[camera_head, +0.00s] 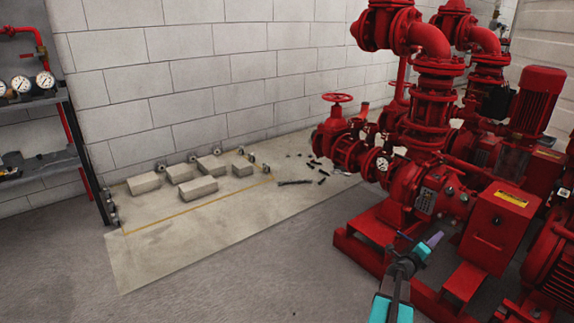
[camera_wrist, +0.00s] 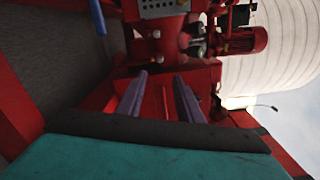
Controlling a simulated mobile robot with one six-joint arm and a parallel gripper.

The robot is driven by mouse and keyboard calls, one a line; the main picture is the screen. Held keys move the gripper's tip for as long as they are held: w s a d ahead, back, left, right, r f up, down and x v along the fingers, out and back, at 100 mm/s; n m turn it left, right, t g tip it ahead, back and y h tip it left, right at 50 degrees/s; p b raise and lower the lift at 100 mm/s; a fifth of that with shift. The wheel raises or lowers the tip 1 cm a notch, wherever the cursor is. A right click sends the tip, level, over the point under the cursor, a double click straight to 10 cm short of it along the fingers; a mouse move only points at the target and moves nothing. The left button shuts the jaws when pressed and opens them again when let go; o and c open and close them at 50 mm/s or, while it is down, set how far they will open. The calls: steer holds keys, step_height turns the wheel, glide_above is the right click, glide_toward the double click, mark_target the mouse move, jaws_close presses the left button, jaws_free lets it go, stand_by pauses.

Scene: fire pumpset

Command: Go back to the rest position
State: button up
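My gripper (camera_head: 432,241) is at the lower right of the head view, in front of the red pump set (camera_head: 440,205). Its purple fingertip points up and right toward the pump body. In the wrist view, the two purple fingers of my gripper (camera_wrist: 162,84) are spread apart, with only red machinery visible between them and nothing held. A red box with a yellow label (camera_head: 502,225) stands right of my gripper. I cannot tell whether the fingers touch the pump set.
Red base rails (camera_head: 375,245) run beside and below my arm. A red handwheel (camera_head: 337,98) stands at the pump's left. Pale blocks (camera_head: 187,189) and small dark parts (camera_head: 320,165) lie on the floor by the wall. A shelf with gauges (camera_head: 45,80) is far left. The grey floor in front is clear.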

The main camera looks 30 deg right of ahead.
steer(key=w+a+r+n+t+y+p, duration=0.2)
steer(key=w+a+r+n+t+p, duration=0.15)
steer(key=w+a+p, duration=0.65)
steer(key=w+a+r+n+t+y+p, duration=0.2)
steer(key=w+a+r+n+t+p, duration=0.3)
steer(key=w+a, duration=0.95)
steer(key=w+a+f+n+t+y+p, duration=0.15)
steer(key=w+a+n+y+p, duration=0.35)
steer(key=a, duration=0.8)
steer(key=w+a+f+n+y+p, duration=0.25)
steer(key=w+a+p, duration=0.35)
steer(key=a, duration=0.8)
steer(key=s+a+f+n+g+y+p, duration=0.25)
steer(key=s+a+n+y+p, duration=0.3)
steer(key=a, duration=0.65)
steer(key=s+a+f+n+g+y+p, duration=0.1)
steer(key=s+a+n+g+y+p, duration=0.15)
steer(key=s+a+n+p, duration=0.6)
steer(key=s+a+r+n+g+b, duration=0.1)
steer(key=s+n+g, duration=0.3)
steer(key=s, duration=0.9)
steer(key=s+a+r+n+g+h, duration=0.1)
steer(key=s+a+n+g, duration=0.2)
steer(key=s+g, duration=0.4)
steer(key=s+n, duration=0.1)
steer(key=s, duration=0.5)
steer(key=shift+a+r+n+b, duration=0.15)
steer(key=shift+n+b, duration=0.15)
steer(key=shift+b, duration=0.1)
